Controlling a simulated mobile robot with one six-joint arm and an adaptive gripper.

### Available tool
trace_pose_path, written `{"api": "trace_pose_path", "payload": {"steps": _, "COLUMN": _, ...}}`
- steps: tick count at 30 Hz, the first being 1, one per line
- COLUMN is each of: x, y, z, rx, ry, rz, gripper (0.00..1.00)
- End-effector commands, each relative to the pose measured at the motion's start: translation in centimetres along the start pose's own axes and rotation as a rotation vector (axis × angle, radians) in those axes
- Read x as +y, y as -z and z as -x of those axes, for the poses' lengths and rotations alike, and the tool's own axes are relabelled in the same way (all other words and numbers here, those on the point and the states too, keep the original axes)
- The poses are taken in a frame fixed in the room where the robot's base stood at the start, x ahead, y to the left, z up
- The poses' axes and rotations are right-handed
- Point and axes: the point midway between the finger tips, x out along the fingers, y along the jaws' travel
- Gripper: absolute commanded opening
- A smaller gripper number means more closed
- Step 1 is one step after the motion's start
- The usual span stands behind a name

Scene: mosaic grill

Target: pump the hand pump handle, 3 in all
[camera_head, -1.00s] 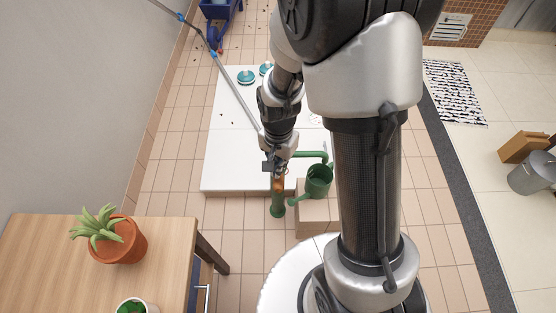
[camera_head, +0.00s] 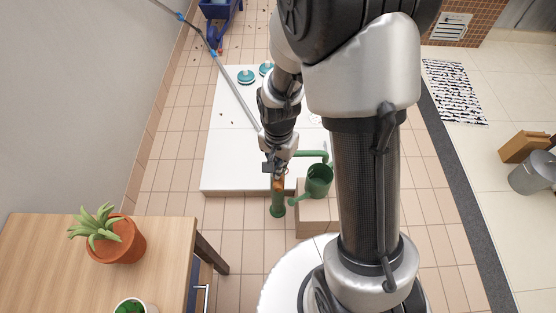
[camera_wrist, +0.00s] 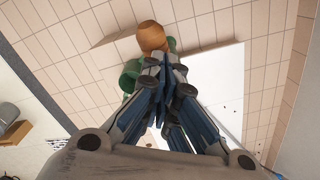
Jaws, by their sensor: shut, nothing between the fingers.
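The green hand pump (camera_head: 278,209) stands on the tiled floor at the near edge of a white slab. Its handle has an orange-brown wooden knob (camera_head: 278,185), which also shows at the top middle of the wrist view (camera_wrist: 152,37). My gripper (camera_head: 274,170) is above the pump in the head view. In the wrist view my gripper (camera_wrist: 163,62) has its fingers together, with nothing between them, and the tips are right at the knob. I cannot tell whether they touch it. A green watering can (camera_head: 318,181) sits just right of the pump; my fingers partly hide the green parts in the wrist view.
The watering can rests on a beige block (camera_head: 312,216). The white slab (camera_head: 222,160) lies behind the pump, with teal discs (camera_head: 246,77) at its far end. A wooden table (camera_head: 45,260) with a potted plant (camera_head: 118,240) stands at the near left. Tiled floor left of the pump is clear.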

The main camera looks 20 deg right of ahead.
Motion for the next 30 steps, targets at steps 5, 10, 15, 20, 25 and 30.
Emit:
{"api": "trace_pose_path", "payload": {"steps": 5, "x": 0.0, "y": 0.0, "z": -1.6, "rx": 0.000, "ry": 0.000, "rz": 0.000, "gripper": 0.00}}
{"api": "trace_pose_path", "payload": {"steps": 10, "x": 0.0, "y": 0.0, "z": -2.8, "rx": 0.000, "ry": 0.000, "rz": 0.000, "gripper": 0.00}}
{"api": "trace_pose_path", "payload": {"steps": 15, "x": 0.0, "y": 0.0, "z": -4.0, "rx": -0.001, "ry": -0.001, "rz": 0.000, "gripper": 0.00}}
{"api": "trace_pose_path", "payload": {"steps": 20, "x": 0.0, "y": 0.0, "z": -5.1, "rx": -0.001, "ry": -0.001, "rz": 0.000, "gripper": 0.00}}
{"api": "trace_pose_path", "payload": {"steps": 25, "x": 0.0, "y": 0.0, "z": -6.1, "rx": -0.002, "ry": -0.002, "rz": 0.000, "gripper": 0.00}}
{"api": "trace_pose_path", "payload": {"steps": 30, "x": 0.0, "y": 0.0, "z": -7.3, "rx": -0.001, "ry": -0.002, "rz": 0.000, "gripper": 0.00}}
